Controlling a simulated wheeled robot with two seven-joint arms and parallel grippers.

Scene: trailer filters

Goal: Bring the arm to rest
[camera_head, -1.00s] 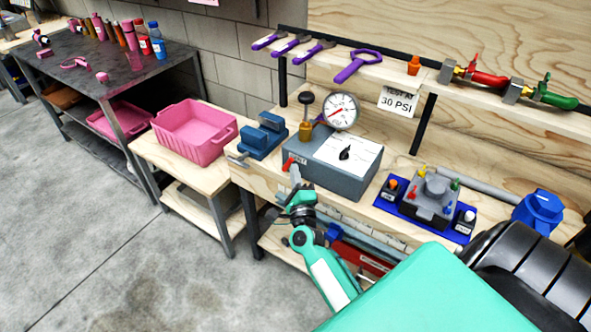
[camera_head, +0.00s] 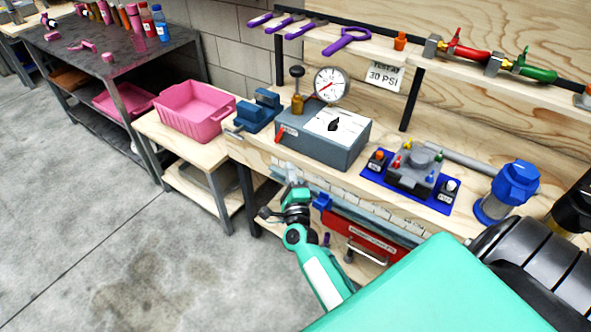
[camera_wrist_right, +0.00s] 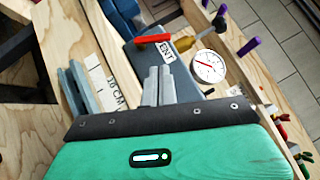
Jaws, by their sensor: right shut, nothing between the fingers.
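My right arm, teal with a white panel, reaches up from the bottom of the head view. Its gripper (camera_head: 289,172) is at the front edge of the wooden workbench (camera_head: 245,152), just below and in front of the grey gauge box (camera_head: 345,158). In the right wrist view the two grey fingers (camera_wrist_right: 158,86) are together with nothing between them. They point toward the gauge box (camera_wrist_right: 143,62) and its red lever (camera_wrist_right: 153,38). I cannot tell the exact gap between fingers and box. My left gripper is in neither view.
A round dial gauge (camera_head: 331,85) stands at the gauge box. A blue vise (camera_head: 258,110) is to its left, and a pink bin (camera_head: 195,112) sits on a lower table. A blue mat (camera_head: 376,181) with a grey fixture lies right. Open concrete floor (camera_head: 100,250) is at left.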

